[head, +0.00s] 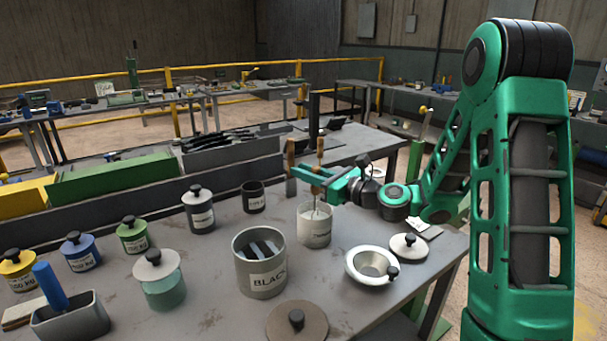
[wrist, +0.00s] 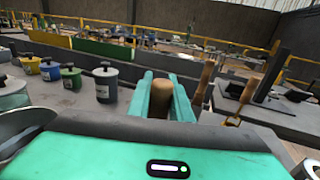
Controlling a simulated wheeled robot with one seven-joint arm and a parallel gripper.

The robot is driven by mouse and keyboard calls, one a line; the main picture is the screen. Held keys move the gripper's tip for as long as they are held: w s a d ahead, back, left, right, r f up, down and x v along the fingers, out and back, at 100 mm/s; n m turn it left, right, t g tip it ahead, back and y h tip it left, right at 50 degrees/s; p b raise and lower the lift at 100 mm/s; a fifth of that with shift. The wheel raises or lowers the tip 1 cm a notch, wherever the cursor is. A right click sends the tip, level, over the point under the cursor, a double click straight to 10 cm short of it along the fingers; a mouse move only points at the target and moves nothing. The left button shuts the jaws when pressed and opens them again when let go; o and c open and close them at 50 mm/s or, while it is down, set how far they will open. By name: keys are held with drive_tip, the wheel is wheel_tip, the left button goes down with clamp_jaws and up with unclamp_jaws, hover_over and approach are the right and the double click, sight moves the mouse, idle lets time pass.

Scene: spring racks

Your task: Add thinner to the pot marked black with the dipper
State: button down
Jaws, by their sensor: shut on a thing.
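The pot marked BLACK (head: 258,277) stands open at the table's middle, with dark bars visible inside its mouth. My gripper (head: 317,181) is shut on the wooden handle of an upright tool, apparently the dipper (head: 317,190). The handle also shows between my gripper's fingers (wrist: 161,102) in the wrist view. Its thin shaft reaches down into a pale open pot (head: 314,232), right of and behind the black pot. The dipper's lower end is hidden inside. I cannot read the pale pot's label, so I cannot confirm it holds thinner.
A metal funnel-like bowl (head: 360,277) and a pale lid (head: 408,246) lie to the right. A brown lid (head: 297,322) lies in front. A lidded greenish jar (head: 164,290) and several coloured pots stand left. Wooden-handled tools (wrist: 204,82) stand behind my gripper.

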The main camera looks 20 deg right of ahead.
drive_tip(key=shift+r, duration=0.1)
idle(0.4)
wheel_tip(320, 180, up, 8)
idle(1.4)
drive_tip(key=shift+m, duration=0.7)
idle(0.7)
drive_tip(key=shift+n, duration=0.8)
drive_tip(key=shift+r, duration=2.05)
